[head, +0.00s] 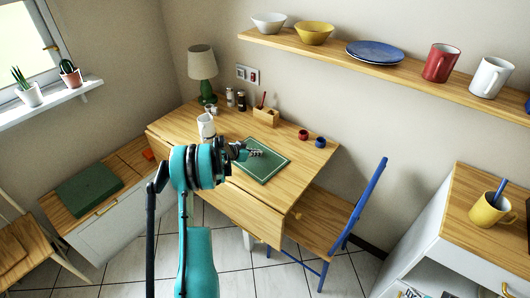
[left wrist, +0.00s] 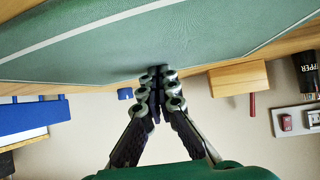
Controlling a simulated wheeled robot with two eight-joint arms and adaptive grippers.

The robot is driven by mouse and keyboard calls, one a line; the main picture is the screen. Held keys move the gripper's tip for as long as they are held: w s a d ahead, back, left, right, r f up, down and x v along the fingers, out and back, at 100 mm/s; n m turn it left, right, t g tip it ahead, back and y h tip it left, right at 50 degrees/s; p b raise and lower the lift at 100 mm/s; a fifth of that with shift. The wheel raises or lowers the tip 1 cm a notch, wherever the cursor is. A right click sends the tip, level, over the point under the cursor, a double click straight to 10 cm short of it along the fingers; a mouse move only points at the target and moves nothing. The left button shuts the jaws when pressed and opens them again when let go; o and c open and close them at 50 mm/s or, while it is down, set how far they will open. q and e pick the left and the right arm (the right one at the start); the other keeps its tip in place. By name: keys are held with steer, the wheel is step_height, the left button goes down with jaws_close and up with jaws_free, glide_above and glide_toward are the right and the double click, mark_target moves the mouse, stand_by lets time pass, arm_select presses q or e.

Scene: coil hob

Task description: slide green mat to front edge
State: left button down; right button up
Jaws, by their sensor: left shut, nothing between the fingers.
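The green mat (head: 272,169) with a pale border line lies flat on the wooden folding table (head: 225,122), near its right front part. It also fills the top of the left wrist view (left wrist: 100,45), which looks upside down. My left gripper (head: 256,153) is over the mat, with its arm covering part of the table. In the left wrist view its fingers (left wrist: 158,72) are shut together with nothing between them, tips at the mat's surface. I cannot tell if they press on it. My right gripper is not in view.
A green lamp (head: 206,90), a white mug (head: 206,127), small jars and a wooden holder (head: 266,118) stand toward the back of the table. Red (head: 303,134) and blue (head: 320,142) small items sit right of the mat. A blue-framed chair (head: 365,205) stands at the right.

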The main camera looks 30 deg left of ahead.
mark_target(239, 167)
arm_select(q)
steer(key=s, duration=0.2)
steer(key=s+a, duration=0.1)
steer(key=s, duration=0.3)
steer(key=shift+a+f+b, duration=0.3)
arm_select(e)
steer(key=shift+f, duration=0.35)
arm_select(q)
steer(key=shift+r, duration=0.1)
steer(key=shift+w+a+r+p, duration=0.15)
steer(key=shift+r+p, duration=0.2)
steer(key=shift+r, duration=0.25)
steer(key=shift+d+f, duration=0.1)
steer(key=shift+d, duration=0.15)
steer(key=s, duration=0.1)
steer(key=s+a, duration=0.1)
steer(key=s, duration=0.1)
steer(key=shift+s+a+r+p, duration=0.25)
steer(key=shift+s+a+p, duration=0.05)
steer(key=shift+s+a, duration=0.1)
steer(key=s, duration=0.2)
steer(key=s+a+p, duration=0.1)
steer(key=s, duration=0.5)
steer(key=shift+a+f+p, duration=0.15)
steer(key=shift+a+p, duration=0.05)
steer(key=shift+p, duration=0.2)
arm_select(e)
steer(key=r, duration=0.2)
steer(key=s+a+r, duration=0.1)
